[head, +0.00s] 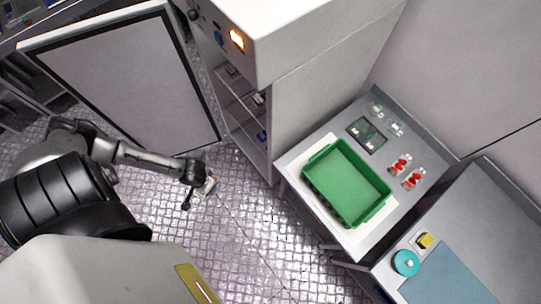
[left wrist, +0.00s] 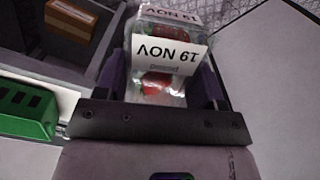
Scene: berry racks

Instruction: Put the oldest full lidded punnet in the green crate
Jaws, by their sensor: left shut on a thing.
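My left gripper (head: 197,191) is shut on a clear punnet (head: 208,186) and holds it in the air above the floor, in front of the open cabinet. In the left wrist view the punnet (left wrist: 162,88) sits between the two fingers, with red berries inside and a white label that reads 19 NOV, upside down. The green crate (head: 345,186) stands on the counter to the right of the gripper and looks empty. Part of the crate also shows at the left edge of the left wrist view (left wrist: 28,127). My right gripper is not in view.
The white cabinet (head: 330,100) has its door (head: 120,75) swung open, with small items on its shelves (head: 240,92). A teal round object (head: 406,262) and a yellow block (head: 425,240) lie on the right counter.

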